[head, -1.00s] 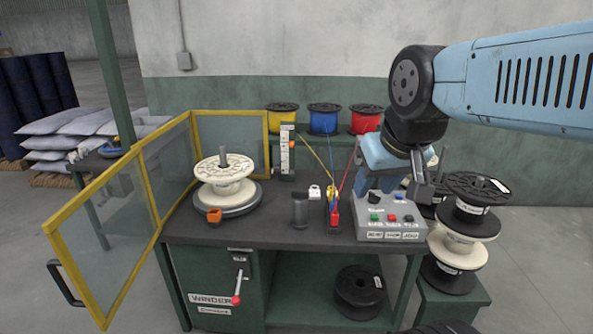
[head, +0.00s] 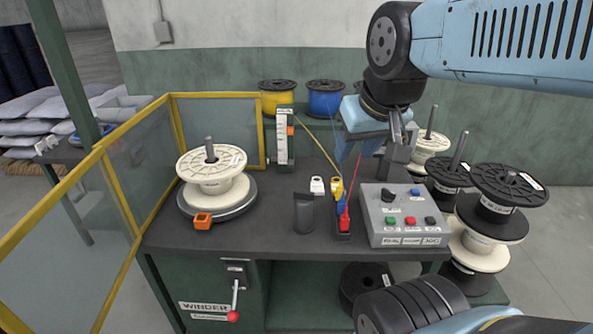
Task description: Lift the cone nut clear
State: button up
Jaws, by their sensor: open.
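No part is clearly recognisable as the cone nut. A dark upright cylinder (head: 304,213) stands on the bench, and I cannot tell if it is the nut. A cream spool (head: 211,170) sits on the round turntable (head: 217,208) at the left, with a bare grey spindle (head: 210,149) rising through its middle. No nut shows on that spindle. My gripper (head: 369,150) is open, pointing down above the back right of the bench behind the control box. It looks empty and is apart from the spool and cylinder.
A yellow-framed guard (head: 103,149) stands open at the left. A control box (head: 402,215) and coloured tools (head: 343,210) stand at the right of the bench. Stacked spools (head: 490,225) stand beyond its right end. An orange piece (head: 202,220) sits at the turntable's front edge.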

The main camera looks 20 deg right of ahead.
jog(key=o, duration=0.3)
jog(key=shift+w+a, duration=0.1)
jog(key=shift+w, duration=0.1)
jog(key=shift+o, duration=0.7)
jog(key=shift+w, duration=0.4)
jog(key=o, duration=0.4)
jog(key=w+f+n, duration=0.1)
jog(key=w, duration=0.2)
jog(key=w+f+n+g, duration=0.1)
jog(key=w, duration=0.2)
jog(key=w+f+n, duration=0.1)
jog(key=w, duration=0.2)
jog(key=shift+f+n+g, duration=0.1)
jog(key=shift+n+g, duration=0.3)
jog(key=shift+c, duration=0.2)
jog(key=n+g, duration=0.4)
jog(key=n, duration=0.4)
send_over(304, 191)
notch_tip(304, 191, down, 21)
jog(key=shift+s+r, duration=0.15)
jog(key=shift+r, duration=0.05)
jog(key=shift+f+n, duration=0.3)
jog(key=shift+f, duration=3.5)
